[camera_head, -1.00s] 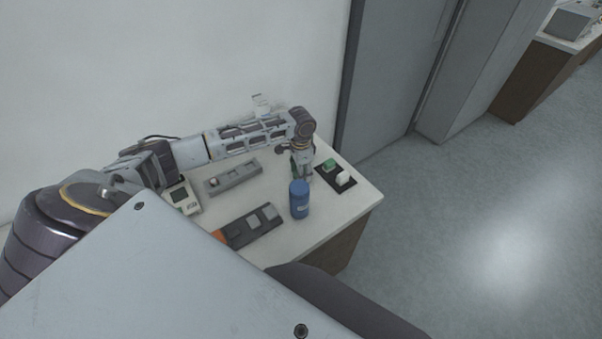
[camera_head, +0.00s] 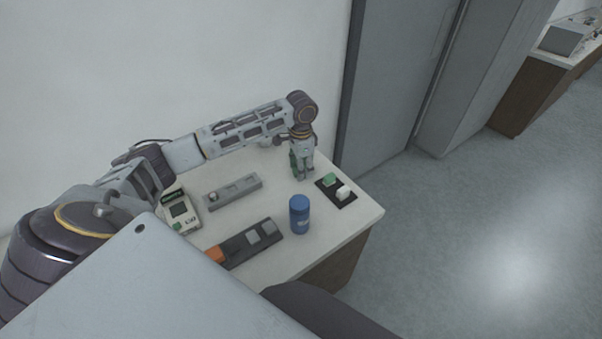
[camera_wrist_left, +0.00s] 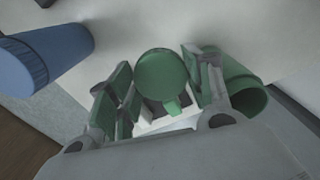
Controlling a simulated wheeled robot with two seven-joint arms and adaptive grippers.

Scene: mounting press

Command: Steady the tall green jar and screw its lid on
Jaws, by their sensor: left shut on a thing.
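My left gripper (camera_head: 303,175) points down over the far right part of the table. In the left wrist view a round green piece (camera_wrist_left: 162,72), seen end-on, sits between its fingers; the gripper is shut on it. I cannot tell whether this is the tall jar's top or its lid. A dark green cylinder (camera_wrist_left: 243,92) stands beside the right finger, partly hidden by it. Some green (camera_head: 293,162) shows left of the gripper in the head view, too small to identify. My right gripper is not in view.
A blue jar (camera_head: 299,215) stands nearer, also in the wrist view (camera_wrist_left: 48,55). A black tray (camera_head: 324,190) with a green block (camera_head: 329,179) and a white block (camera_head: 343,193) lies right. A grey holder (camera_head: 233,192), dark strip (camera_head: 237,252) and display box (camera_head: 180,211) lie left.

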